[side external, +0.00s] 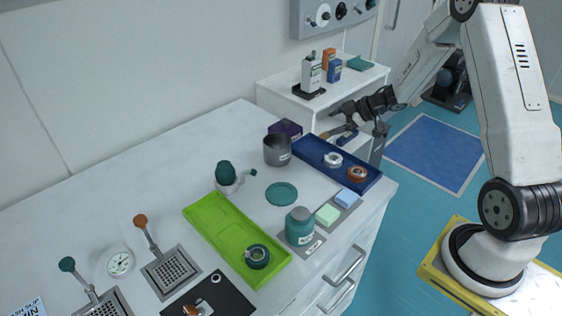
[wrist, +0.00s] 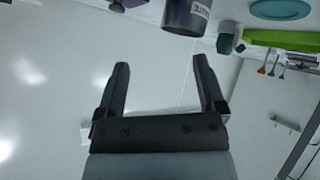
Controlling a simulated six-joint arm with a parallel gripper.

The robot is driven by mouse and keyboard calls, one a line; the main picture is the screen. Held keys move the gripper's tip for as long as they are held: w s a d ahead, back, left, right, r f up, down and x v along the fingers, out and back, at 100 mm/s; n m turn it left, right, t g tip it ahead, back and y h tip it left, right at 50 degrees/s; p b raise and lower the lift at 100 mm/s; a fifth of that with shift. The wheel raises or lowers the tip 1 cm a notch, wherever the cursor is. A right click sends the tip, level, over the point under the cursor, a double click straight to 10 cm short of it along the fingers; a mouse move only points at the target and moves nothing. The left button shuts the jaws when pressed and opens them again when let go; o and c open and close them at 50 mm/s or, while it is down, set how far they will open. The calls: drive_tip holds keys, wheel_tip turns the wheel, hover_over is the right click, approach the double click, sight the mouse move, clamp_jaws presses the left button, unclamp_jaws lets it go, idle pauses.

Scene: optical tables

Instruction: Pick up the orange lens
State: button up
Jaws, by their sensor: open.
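The orange lens (side external: 357,173) is a small ring-shaped piece lying in the right end of the dark blue tray (side external: 375,184), next to a white ring-shaped piece (side external: 333,160). My gripper (side external: 354,118) is behind and above the blue tray in the side view, apart from the lens, near the white cart. In the wrist view my gripper (wrist: 161,65) has its two dark fingers wide apart with nothing between them. The orange lens does not show in the wrist view.
A grey can (side external: 278,150) and a purple box (side external: 286,129) stand left of the blue tray. A teal bottle (side external: 300,226), pastel blocks and a green tray (side external: 205,216) are nearer. The white cart (side external: 280,90) holds small boxes behind.

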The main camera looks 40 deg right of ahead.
sight(359, 171)
drive_tip(key=s+d+f+y, duration=0.1)
drive_tip(key=s, duration=0.1)
drive_tip(key=s+d+f+n+g+y, duration=0.1)
drive_tip(key=s+f, duration=0.1)
drive_tip(key=s+d+f+n+g+y, duration=0.1)
drive_tip(key=s, duration=0.1)
drive_tip(key=shift+s+d+f+y, duration=0.15)
drive_tip(key=shift+d+f+y, duration=0.05)
drive_tip(key=shift+y, duration=0.2)
drive_tip(key=s+d+f+n+g+y, duration=0.2)
drive_tip(key=s+f+g+y, duration=0.1)
drive_tip(key=s, duration=0.4)
drive_tip(key=shift+h, duration=0.3)
drive_tip(key=shift+x, duration=3.8)
drive_tip(key=shift+s+a+r, duration=0.1)
drive_tip(key=shift+s+a, duration=0.05)
drive_tip(key=c, duration=1)
drive_tip(key=shift+o, duration=0.2)
drive_tip(key=shift+r, duration=0.15)
